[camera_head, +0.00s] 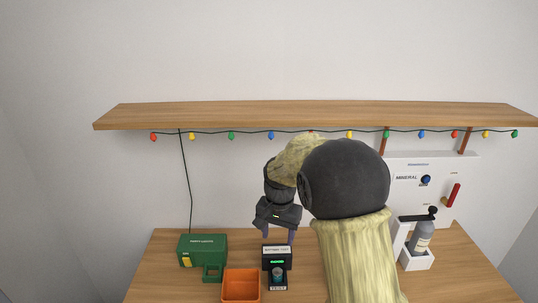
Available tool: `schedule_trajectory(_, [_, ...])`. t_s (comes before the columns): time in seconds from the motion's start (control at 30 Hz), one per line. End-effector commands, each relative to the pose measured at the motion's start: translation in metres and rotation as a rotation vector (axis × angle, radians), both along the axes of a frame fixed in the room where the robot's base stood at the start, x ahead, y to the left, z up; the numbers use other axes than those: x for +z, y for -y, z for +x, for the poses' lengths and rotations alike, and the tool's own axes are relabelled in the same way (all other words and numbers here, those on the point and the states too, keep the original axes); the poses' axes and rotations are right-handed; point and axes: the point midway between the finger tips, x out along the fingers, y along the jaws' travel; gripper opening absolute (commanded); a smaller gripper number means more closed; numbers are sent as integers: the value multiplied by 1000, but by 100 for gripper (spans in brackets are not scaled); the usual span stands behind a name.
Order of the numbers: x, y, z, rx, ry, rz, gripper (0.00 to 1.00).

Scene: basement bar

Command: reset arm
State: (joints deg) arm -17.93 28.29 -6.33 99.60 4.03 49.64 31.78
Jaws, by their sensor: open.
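My gripper (277,232) hangs in the middle of the picture, fingers pointing down, with a gap between them. It is open and appears empty. It is above and behind a small black battery tester (277,254) with a green display, as the picture shows it. My arm, with a large dark joint and yellowish covers, comes up from the bottom right of centre and bends over to the gripper. It hides part of the table and the wall behind it.
A wooden table (155,270) holds a green box (203,246), an orange bin (241,285) and a white stand (416,262) with a grey bottle (422,238). A white panel (405,170) with a blue knob and red lever stands behind. A wooden shelf (310,115) with string lights spans above the arm.

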Motion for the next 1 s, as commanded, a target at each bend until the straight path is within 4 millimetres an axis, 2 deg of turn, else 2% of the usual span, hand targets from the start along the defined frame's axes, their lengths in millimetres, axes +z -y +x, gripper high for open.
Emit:
schedule_trajectory(0.17, [3,22,-20,37,22,4,55])
schedule_trajectory(0.27, [4,42,-44,83,47,4,55])
schedule_trajectory(0.5, [2,86,-114,222,119,-16,55])
schedule_trajectory(0.7, [-5,109,-174,333,169,-48,55])
schedule_trajectory(0.83, [-9,114,-193,373,185,-63,55])
schedule_trajectory(1.0, [-10,115,-195,380,187,-65,55])
